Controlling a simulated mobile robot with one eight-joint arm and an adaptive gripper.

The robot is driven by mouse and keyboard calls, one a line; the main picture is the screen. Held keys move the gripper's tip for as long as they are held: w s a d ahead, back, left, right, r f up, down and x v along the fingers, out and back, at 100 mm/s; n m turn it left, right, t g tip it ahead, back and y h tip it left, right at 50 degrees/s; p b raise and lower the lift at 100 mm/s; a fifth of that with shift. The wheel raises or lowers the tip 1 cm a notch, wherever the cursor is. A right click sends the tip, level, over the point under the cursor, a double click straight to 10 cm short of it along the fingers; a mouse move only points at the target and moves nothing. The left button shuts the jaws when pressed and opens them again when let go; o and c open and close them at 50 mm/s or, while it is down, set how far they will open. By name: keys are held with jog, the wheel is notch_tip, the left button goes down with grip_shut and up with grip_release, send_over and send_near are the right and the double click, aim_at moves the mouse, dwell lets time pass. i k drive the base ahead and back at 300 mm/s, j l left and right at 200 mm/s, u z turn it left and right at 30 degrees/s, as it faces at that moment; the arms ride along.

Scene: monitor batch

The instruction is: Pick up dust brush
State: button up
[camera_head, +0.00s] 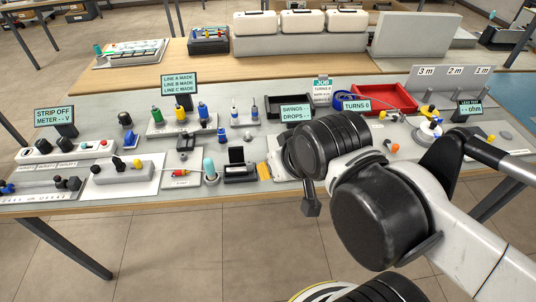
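I cannot pick out the dust brush with certainty. A small yellow ribbed piece (263,171) lies near the table's front edge, left of my arm; it is too small to tell whether it is a brush. A red and yellow slim tool (181,173) lies on a white sheet further left. My arm reaches in from the right over the front of the table. A dark finger-like part, seemingly of my gripper (310,202), hangs below the black wrist joint at the table's front edge. The rest of the gripper is hidden, and I see nothing held.
The grey table (228,190) is crowded with small tools and stands. A red tray (385,97) and a black tray (287,105) sit behind my arm. Sign stands, such as the strip-off sign (54,117), rise upright. White bins (300,22) stand at the back.

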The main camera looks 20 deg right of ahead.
aim_at(208, 162)
jog(key=i+j+u, duration=0.1)
jog(key=u, duration=0.25)
jog(key=i+j+u, duration=0.15)
jog(key=u, duration=0.2)
jog(key=i+j+u, duration=0.2)
jog(key=u, duration=0.15)
